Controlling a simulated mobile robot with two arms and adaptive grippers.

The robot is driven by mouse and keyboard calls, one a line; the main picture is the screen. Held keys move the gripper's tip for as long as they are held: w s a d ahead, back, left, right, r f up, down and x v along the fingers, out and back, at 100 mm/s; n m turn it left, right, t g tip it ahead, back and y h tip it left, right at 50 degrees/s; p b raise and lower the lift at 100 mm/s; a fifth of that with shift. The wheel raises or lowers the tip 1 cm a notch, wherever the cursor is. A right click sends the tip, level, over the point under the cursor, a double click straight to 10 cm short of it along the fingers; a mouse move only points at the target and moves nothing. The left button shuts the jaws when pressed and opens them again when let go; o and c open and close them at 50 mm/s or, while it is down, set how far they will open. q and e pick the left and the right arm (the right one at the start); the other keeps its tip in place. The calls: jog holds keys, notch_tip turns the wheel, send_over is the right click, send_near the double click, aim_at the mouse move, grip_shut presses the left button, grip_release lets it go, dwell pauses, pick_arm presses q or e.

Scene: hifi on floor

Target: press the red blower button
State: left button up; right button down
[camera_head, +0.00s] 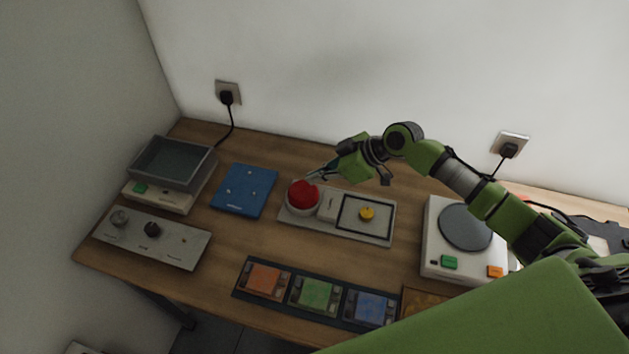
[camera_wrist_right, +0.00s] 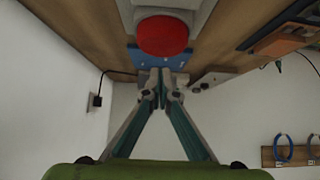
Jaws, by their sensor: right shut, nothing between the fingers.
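The red blower button (camera_head: 303,194) is a round red dome on a white base, on the left end of a light grey panel (camera_head: 290,219) on the table. In the right wrist view the red button (camera_wrist_right: 163,36) shows at the top middle, just beyond the fingertips. My right gripper (camera_head: 309,176) is shut and empty, its tips beside the button's upper right edge in the head view. In the right wrist view the shut right gripper (camera_wrist_right: 161,72) has its fingertips together. I cannot tell whether they touch the button. My left gripper is not in view.
A yellow knob (camera_head: 366,214) is on the same panel. A blue board (camera_head: 244,190) lies left of it. A grey tray (camera_head: 172,163) on a white device and a knob panel (camera_head: 151,238) stand farther left. Coloured boards (camera_head: 316,295) lie in front; a round-plate device (camera_head: 466,228) stands right.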

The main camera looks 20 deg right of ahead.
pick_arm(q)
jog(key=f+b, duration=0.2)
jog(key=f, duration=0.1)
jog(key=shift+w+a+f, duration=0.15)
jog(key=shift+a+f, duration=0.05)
pick_arm(e)
jog(key=v, duration=0.7)
jog(key=shift+s+d+r, duration=0.2)
jog(key=shift+s, duration=0.05)
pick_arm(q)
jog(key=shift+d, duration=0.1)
